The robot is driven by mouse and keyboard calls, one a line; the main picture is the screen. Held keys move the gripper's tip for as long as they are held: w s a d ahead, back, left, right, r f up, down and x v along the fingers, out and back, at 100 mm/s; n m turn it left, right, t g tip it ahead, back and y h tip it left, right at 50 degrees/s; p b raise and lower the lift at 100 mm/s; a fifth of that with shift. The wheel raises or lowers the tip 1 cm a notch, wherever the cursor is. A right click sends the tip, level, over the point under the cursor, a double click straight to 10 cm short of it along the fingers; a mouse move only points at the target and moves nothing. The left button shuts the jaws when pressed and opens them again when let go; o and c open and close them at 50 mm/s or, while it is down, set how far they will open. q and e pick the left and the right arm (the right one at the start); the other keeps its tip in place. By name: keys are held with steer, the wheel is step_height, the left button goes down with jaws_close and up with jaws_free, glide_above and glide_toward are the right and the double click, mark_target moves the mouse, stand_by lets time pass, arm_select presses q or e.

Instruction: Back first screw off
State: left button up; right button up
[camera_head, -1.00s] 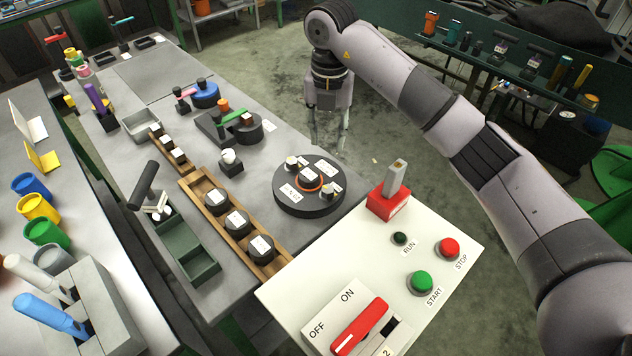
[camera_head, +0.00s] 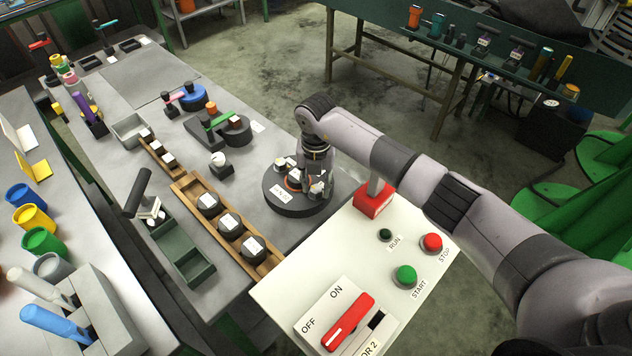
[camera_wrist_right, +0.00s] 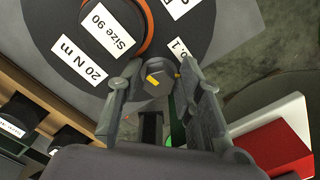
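The round black disc (camera_head: 300,211) sits on the grey table, with white labels and an orange ring (camera_wrist_right: 146,40) around a centre piece marked "Size 90". A grey hex-headed screw (camera_wrist_right: 155,83) with a yellow mark shows in the right wrist view at the disc's near edge. My right gripper (camera_wrist_right: 157,78) points down over the disc, its two fingers on either side of this screw. It looks open; a grip on the head does not show. Another screw (camera_head: 280,163) sits at the disc's far left. My left gripper is not in view.
A red block (camera_head: 372,204) with a grey upright piece stands just right of my right gripper, on the white control panel (camera_head: 345,257). A wooden tray (camera_head: 190,192) with several black round parts lies to the left. Green bins (camera_head: 182,251) lie farther left.

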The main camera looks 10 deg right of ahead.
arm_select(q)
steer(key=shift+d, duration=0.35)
arm_select(e)
steer(key=shift+c, duration=0.5)
jaws_close()
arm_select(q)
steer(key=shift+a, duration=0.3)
